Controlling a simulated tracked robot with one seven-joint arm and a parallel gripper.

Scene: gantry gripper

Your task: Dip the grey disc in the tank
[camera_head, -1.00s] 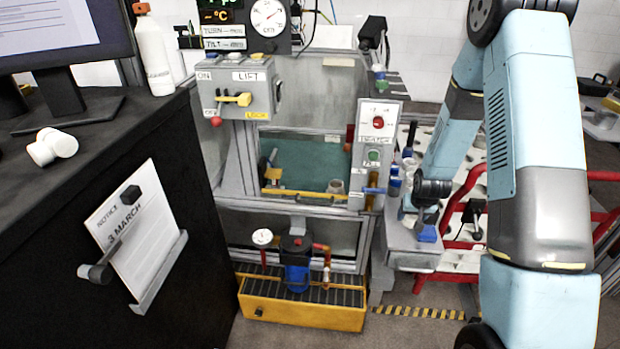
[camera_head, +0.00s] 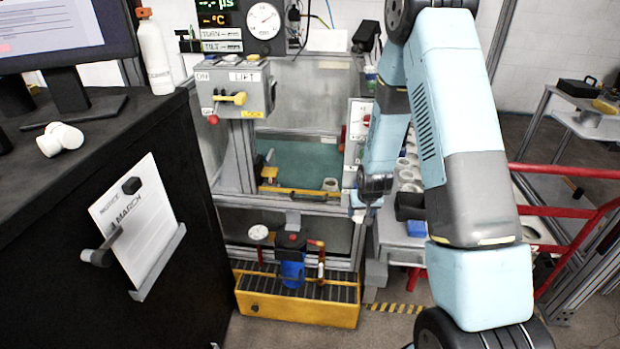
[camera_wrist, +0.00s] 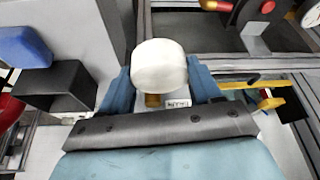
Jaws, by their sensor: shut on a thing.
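My gripper (camera_wrist: 158,75) has its blue fingers on both sides of a white rounded piece (camera_wrist: 159,66) and is shut on it. I cannot tell whether this piece is the grey disc. A brass-coloured stub and a small label show just below it in the wrist view. The tank has clear walls and green-blue liquid. A small grey round piece (camera_head: 331,184) shows low inside it, near a yellow bar (camera_head: 295,192).
A control box (camera_head: 235,88) with a yellow lever hangs at the tank's upper left. A button panel (camera_head: 356,125) is partly behind my arm. A grey side table (camera_head: 398,240) holds a black box (camera_wrist: 62,85) and a blue block (camera_wrist: 25,47). A yellow tray (camera_head: 300,308) lies below.

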